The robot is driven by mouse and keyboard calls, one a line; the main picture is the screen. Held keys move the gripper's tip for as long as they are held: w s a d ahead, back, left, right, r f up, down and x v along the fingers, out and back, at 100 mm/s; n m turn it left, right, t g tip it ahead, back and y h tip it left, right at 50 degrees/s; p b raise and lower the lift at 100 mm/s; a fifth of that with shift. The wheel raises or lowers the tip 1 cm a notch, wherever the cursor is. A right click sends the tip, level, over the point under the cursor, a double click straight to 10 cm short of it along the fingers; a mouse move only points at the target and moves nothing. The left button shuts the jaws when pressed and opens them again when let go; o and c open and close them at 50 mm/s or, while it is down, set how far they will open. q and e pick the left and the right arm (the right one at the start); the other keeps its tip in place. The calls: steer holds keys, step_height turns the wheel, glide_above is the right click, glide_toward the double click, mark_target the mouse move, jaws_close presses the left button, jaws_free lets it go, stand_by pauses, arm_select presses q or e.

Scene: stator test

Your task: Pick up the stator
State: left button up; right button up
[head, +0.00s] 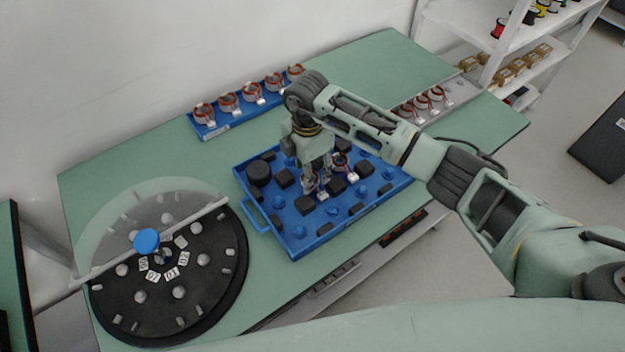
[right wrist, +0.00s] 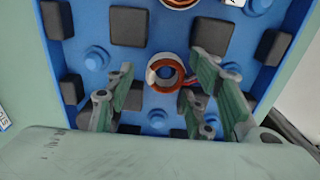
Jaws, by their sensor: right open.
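A stator, a white ring with orange-copper windings, shows in the right wrist view (right wrist: 164,73) on the blue tray (head: 290,243). My right gripper (head: 318,182) points down over the tray with its fingers apart. In the right wrist view the fingers (right wrist: 165,90) stand on either side of this stator, and nothing is seen held. In the head view the fingers partly hide it. A second stator (head: 341,160) sits farther back in the tray, and a stator is partly cut off at the top edge of the wrist view (right wrist: 180,3). My left gripper is not in view.
The tray holds black blocks and blue round pegs around the stators. A blue rack (head: 213,133) with several stators stands by the wall. A grey rack (head: 452,98) with more lies at the right. A black round turntable (head: 215,290) with a clear cover stands at front left.

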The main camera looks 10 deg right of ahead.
steer(key=shift+c, duration=0.3)
steer(key=shift+r, duration=0.15)
steer(key=c, duration=1.1)
steer(key=shift+c, duration=0.2)
